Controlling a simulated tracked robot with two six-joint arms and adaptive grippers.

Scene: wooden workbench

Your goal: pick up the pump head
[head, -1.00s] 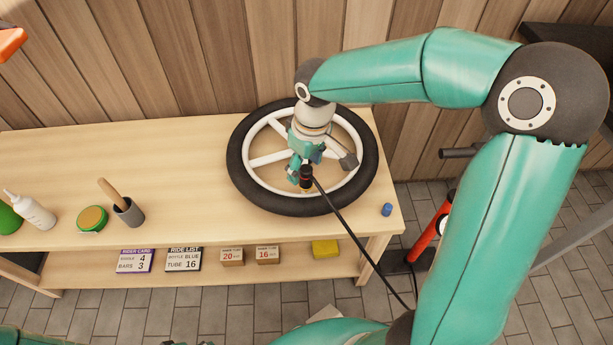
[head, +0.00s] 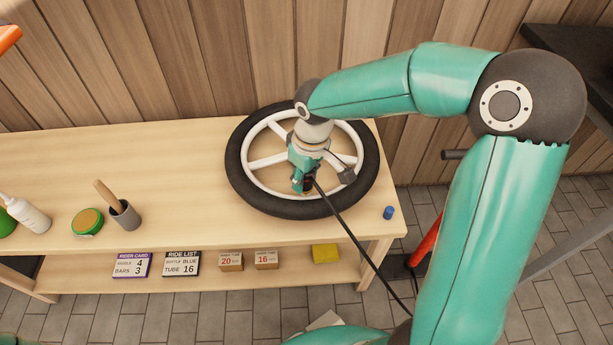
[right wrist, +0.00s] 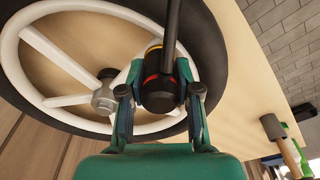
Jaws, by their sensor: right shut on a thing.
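The pump head (right wrist: 160,92) is a dark cylinder with a red ring and a yellow band, joined to a black hose (head: 346,224). In the head view the pump head (head: 309,184) is mostly hidden by my right gripper (head: 303,183). In the right wrist view the fingers of my right gripper (right wrist: 160,82) lie on both sides of the pump head, shut on it. It is at the front part of the wheel (head: 236,165), by the rim. Whether it touches the wheel I cannot tell. My left gripper is not in view.
The wheel lies flat on the bench (head: 185,170). A small blue cap (head: 388,212) lies to its right. A red pump (head: 425,244) stands beyond the bench's right end.

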